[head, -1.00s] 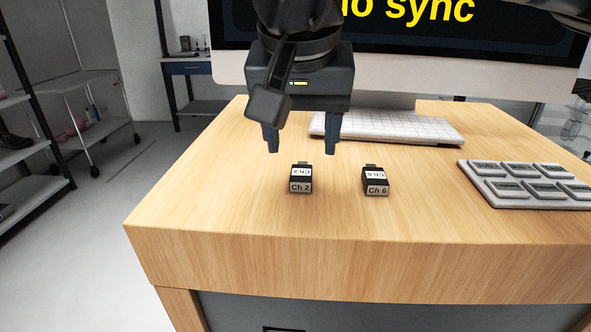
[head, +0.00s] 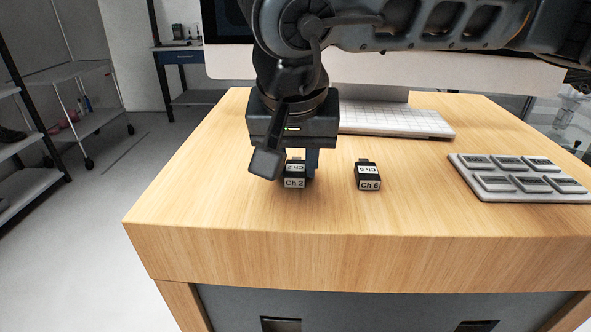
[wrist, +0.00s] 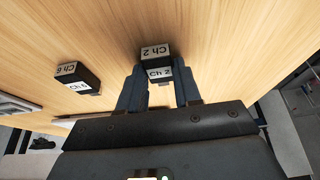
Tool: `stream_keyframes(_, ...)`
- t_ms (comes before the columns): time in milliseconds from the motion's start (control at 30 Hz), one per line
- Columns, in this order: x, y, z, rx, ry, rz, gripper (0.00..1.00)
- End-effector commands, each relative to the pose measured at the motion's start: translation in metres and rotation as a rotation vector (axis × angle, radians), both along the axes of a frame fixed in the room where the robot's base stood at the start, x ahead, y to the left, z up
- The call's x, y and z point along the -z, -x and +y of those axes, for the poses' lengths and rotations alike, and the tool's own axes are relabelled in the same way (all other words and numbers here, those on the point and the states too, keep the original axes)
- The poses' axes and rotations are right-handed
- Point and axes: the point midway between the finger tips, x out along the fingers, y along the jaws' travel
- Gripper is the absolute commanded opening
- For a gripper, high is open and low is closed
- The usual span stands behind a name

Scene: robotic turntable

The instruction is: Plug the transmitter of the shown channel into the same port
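The black transmitter with white "Ch 2" labels (head: 294,183) lies on the wooden desk; it also shows in the wrist view (wrist: 157,66). The similar "Ch 6" transmitter (head: 368,177) lies to its right, and shows at the left in the wrist view (wrist: 78,78). My gripper (head: 290,172) is low over the Ch 2 transmitter, pointing down. In the wrist view its two fingers (wrist: 158,84) are apart, one on each side of the Ch 2 transmitter; firm contact is not clear. The monitor (head: 460,78) stands behind, its shown channel hidden by my arm. No port is clearly readable.
A grey pad with several labelled raised blocks (head: 462,187) lies at the desk's right. A white keyboard (head: 395,121) lies in front of the monitor. The desk's front edge (head: 350,240) is close to the transmitters. Bare desk lies left of my gripper.

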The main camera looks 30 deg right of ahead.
Motion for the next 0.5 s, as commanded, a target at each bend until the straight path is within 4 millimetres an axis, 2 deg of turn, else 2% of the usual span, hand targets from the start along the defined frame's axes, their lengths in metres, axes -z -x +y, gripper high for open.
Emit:
stream_keyframes(33, -0.0001, 0.0000, 0.0000, 0.000, 0.000, 0.000, 0.28)
stream_keyframes(300, -0.0002, 0.0001, 0.0000, 0.000, 0.000, 0.000, 0.02)
stream_keyframes(500, -0.0003, 0.0000, 0.0000, 0.000, 0.000, 0.000, 0.02)
